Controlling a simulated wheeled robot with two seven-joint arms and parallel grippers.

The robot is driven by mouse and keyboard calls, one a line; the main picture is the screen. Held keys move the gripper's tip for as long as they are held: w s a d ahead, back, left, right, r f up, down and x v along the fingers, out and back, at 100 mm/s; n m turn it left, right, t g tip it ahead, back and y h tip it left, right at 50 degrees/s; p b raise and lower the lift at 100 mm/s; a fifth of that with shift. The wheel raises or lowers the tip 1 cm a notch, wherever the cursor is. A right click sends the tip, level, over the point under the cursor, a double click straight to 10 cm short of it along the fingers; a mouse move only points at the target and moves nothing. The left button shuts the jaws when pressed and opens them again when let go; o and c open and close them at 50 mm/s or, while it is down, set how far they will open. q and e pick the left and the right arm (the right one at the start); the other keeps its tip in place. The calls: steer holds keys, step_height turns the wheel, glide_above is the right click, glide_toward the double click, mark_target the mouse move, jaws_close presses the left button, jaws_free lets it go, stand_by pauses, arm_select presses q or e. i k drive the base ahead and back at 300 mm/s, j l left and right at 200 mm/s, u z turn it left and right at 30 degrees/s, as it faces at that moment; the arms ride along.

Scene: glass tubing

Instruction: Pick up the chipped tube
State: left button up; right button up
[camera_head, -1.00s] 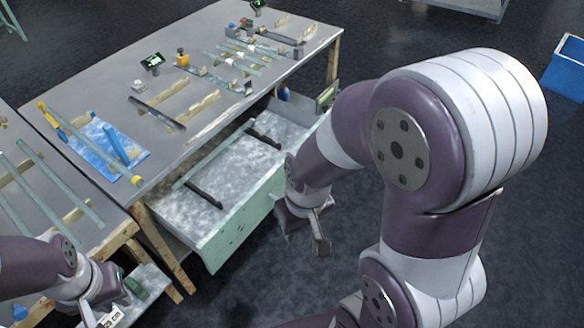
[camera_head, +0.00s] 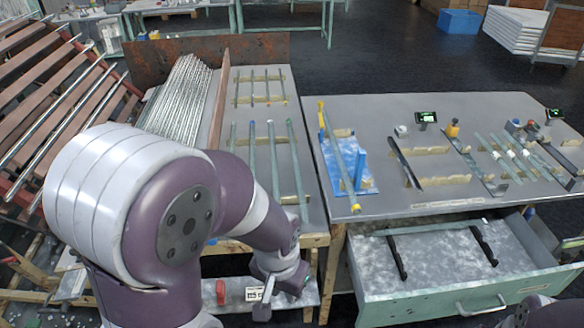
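Several pale green glass tubes lie side by side on wooden rests on the left table, among them a middle tube (camera_head: 273,160) and the rightmost tube (camera_head: 296,165). No chip can be made out at this size, so I cannot tell which tube is chipped. My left gripper (camera_head: 279,291) hangs in front of the left table's near edge, apart from the tubes. Its fingers look spread and empty. My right gripper is out of view; only part of that arm shows at bottom right.
An open drawer (camera_head: 388,307) with two black bars juts from the right table (camera_head: 400,108). That table also holds wooden rests, shorter tubes and small devices with displays. A rusty upright panel (camera_head: 258,48) and a rack of rods (camera_head: 180,95) stand at left.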

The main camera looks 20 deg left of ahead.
mark_target(276, 184)
steer(key=i+j+z, duration=0.15)
steer(key=j, duration=0.15)
steer(key=i+j+z, duration=0.15)
steer(key=j, duration=0.15)
steer(key=i+j+z, duration=0.1)
steer(key=j, duration=0.25)
steer(key=i+j+z, duration=0.15)
steer(key=j, duration=0.2)
steer(key=j+z, duration=0.15)
steer(key=j, duration=0.2)
steer(key=i, duration=0.05)
